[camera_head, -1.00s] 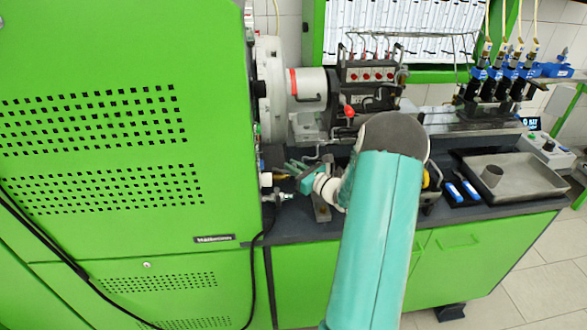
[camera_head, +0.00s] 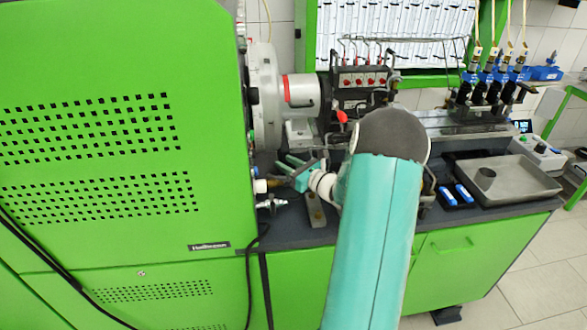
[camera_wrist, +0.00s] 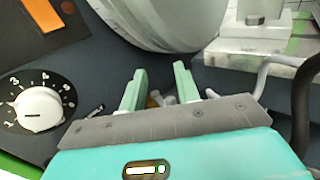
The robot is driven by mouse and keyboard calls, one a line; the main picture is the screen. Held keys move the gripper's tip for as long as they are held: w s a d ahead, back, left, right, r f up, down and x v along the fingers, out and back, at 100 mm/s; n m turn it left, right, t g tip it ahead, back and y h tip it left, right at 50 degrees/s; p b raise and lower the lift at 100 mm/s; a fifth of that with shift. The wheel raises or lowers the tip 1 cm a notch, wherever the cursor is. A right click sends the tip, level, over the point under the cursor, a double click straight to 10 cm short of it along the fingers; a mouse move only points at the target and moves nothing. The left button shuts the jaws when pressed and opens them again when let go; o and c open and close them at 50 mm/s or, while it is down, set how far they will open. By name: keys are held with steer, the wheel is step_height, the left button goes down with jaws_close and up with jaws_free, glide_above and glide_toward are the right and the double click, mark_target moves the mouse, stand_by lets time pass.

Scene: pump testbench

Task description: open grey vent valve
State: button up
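A small silver-grey fitting (camera_head: 272,203) sticks out by the green cabinet's right edge, low over the dark bench top; it looks like the grey vent valve, but its handle is too small to make out. My gripper (camera_head: 287,164) is just above and right of it, fingers pointing up-left and apart from it. In the wrist view, my gripper (camera_wrist: 158,82) has its two green fingers spread with a gap between them. Small grey and brass-coloured parts (camera_wrist: 157,100) show low between the fingers, partly hidden by the gripper's grey plate. Nothing is seen clamped.
The green cabinet (camera_head: 110,230) stands close on the left. A white round housing (camera_head: 265,95) is behind my gripper and fills the top of the wrist view. A dial knob (camera_wrist: 38,108) is at the wrist view's left. A metal tray (camera_head: 515,180) lies at the bench's right.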

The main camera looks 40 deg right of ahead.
steer(key=s+a+r, duration=0.7)
steer(key=s+r, duration=0.2)
steer(key=s, duration=0.2)
steer(key=shift+a, duration=0.3)
steer(key=shift+c, duration=0.4)
